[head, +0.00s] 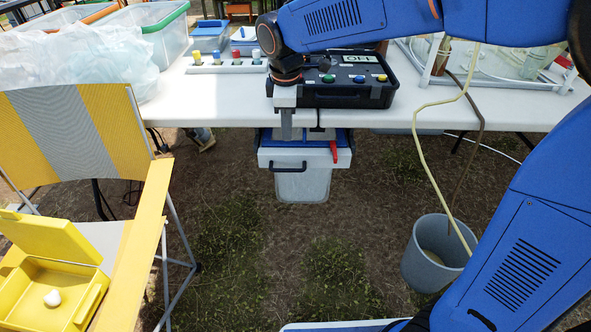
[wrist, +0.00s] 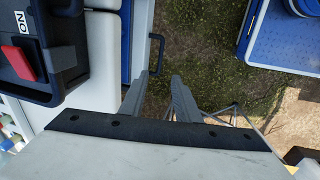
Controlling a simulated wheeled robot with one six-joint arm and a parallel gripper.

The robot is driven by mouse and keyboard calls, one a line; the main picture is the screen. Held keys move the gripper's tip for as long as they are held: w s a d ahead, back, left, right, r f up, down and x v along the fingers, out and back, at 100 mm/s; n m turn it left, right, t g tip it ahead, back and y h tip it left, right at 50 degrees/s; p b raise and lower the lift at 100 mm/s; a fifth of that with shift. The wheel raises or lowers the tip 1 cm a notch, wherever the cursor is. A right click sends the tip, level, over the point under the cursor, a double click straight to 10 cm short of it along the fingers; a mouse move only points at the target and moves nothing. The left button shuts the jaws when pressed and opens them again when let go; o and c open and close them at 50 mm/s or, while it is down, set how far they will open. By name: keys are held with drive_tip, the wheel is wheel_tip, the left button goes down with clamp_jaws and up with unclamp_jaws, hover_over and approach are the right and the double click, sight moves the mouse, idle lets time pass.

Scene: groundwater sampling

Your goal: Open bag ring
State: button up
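I cannot make out a bag ring in either view. A crumpled translucent plastic bag (head: 75,58) lies at the left end of the table; any ring on it is hidden or too small to tell. My gripper (head: 286,134) points down at the table's front edge, in front of the black control case, to the right of the bag and well apart from it. In the wrist view, its two grey fingers (wrist: 160,78) stand apart with an empty gap between them.
A black control case (head: 347,95) sits on the white table (head: 428,107). A yellow chair (head: 75,120) stands left; a grey bucket (head: 425,265) stands right.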

sight(287, 171)
drive_tip(key=w+f, duration=0.1)
drive_tip(key=f, duration=0.4)
drive_tip(key=w+f, duration=0.1)
drive_tip(key=f, duration=0.5)
drive_tip(key=w+f, duration=0.1)
drive_tip(key=f, duration=0.5)
drive_tip(key=shift+w+a+f, duration=0.1)
drive_tip(key=shift+a+f, duration=0.1)
drive_tip(key=shift+a, duration=0.05)
clamp_jaws()
